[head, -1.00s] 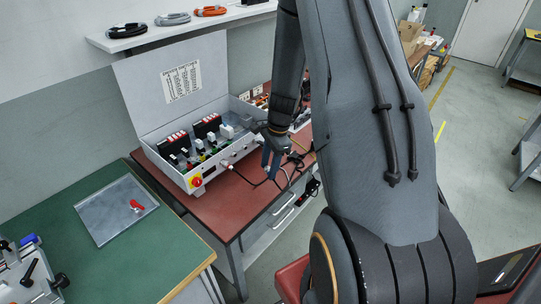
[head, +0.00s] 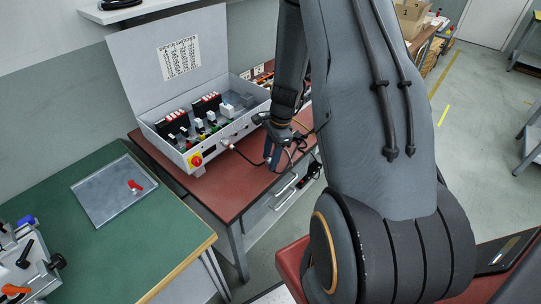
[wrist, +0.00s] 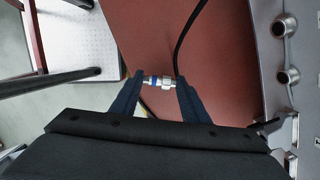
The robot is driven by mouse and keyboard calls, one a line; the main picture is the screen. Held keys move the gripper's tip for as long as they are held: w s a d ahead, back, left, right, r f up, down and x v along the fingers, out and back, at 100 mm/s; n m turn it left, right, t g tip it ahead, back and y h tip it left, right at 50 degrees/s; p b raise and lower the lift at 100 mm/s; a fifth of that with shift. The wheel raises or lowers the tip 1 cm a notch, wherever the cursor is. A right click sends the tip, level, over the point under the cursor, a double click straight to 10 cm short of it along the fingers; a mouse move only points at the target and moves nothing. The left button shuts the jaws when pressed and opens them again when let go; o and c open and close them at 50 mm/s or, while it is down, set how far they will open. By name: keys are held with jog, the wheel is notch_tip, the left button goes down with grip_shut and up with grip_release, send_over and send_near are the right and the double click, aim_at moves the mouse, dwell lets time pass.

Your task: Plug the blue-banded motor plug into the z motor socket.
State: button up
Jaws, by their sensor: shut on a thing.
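The blue-banded motor plug (wrist: 152,81), a short metal cylinder, lies crosswise between the fingers of my gripper (wrist: 157,86) in the wrist view. My gripper is shut on it, above the red bench top. In the head view my gripper (head: 272,163) hangs in front of the grey control box, apart from it; the plug is too small to make out there. In the wrist view, metal round sockets (wrist: 287,76) stick out of the box's face at the right, clear of the plug. I cannot tell which is the z motor socket.
The open control box (head: 178,150) stands on the red bench (head: 233,190), with a red-and-yellow switch (head: 195,160) on its front. A light plug (head: 225,143) with a dark cable sits at its front. A black cable (wrist: 184,40) crosses the bench near my gripper. A green table (head: 130,235) stands left.

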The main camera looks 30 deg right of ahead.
jog(key=shift+f, duration=0.25)
jog(key=o, duration=1.4)
jog(key=shift+c, duration=0.2)
notch_tip(320, 180, up, 8)
jog(key=d+b, duration=0.1)
jog(key=shift+s+d+f+b, duration=0.15)
jog(key=shift+d+b, duration=0.1)
jog(key=shift+b, duration=0.1)
